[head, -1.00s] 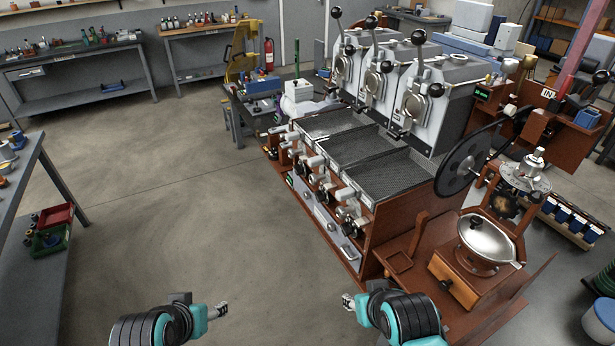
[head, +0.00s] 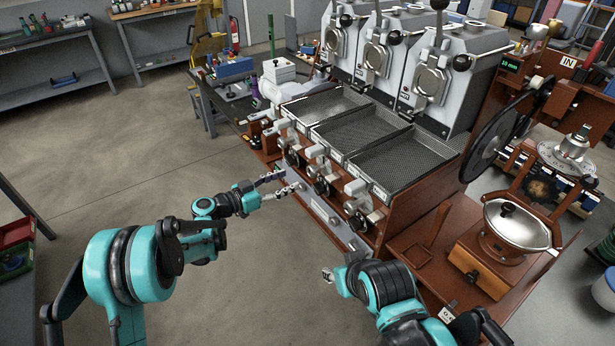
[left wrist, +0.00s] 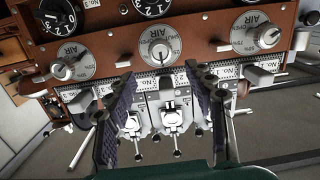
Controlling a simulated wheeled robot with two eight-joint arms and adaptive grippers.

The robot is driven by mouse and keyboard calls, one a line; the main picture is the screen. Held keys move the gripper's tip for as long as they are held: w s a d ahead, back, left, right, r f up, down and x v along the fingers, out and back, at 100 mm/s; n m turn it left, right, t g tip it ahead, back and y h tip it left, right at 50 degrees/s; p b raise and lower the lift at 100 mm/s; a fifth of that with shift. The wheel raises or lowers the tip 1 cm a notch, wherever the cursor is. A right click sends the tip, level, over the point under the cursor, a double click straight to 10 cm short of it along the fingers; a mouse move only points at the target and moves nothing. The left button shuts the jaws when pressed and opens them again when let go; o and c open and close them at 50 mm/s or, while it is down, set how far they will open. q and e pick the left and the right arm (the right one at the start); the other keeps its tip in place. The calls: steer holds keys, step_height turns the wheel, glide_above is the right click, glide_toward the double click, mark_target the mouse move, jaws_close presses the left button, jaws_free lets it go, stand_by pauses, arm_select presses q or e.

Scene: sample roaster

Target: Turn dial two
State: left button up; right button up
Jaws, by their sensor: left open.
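Three round grey dials marked AIR sit in a row on the brown roaster panel in the left wrist view: a left one (left wrist: 72,61), a middle one (left wrist: 159,46) and a right one (left wrist: 256,34). The middle dial lies beyond and between my left fingertips, apart from them. My left gripper (head: 289,182) is open and empty in front of the roaster; its two fingers also show in the left wrist view (left wrist: 165,76).
The roaster has three mesh cooling trays (head: 362,136) and several knobs and handles along its front. A grinder with a metal bowl (head: 517,224) and a large black wheel (head: 497,138) stand at right. The floor (head: 150,175) left of the roaster is clear.

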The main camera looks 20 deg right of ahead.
mark_target(309, 173)
arm_select(q)
steer(key=shift+m+h, duration=0.4)
steer(key=shift+h, duration=0.2)
steer(key=x, duration=0.3)
steer(key=f+b+x, duration=0.1)
steer(key=x, duration=0.2)
steer(key=b+x, duration=0.1)
steer(key=x, duration=0.2)
steer(key=shift+w+a+f, duration=0.15)
steer(key=shift+w+f, duration=0.05)
steer(key=shift+f, duration=0.1)
steer(key=c, duration=1.2)
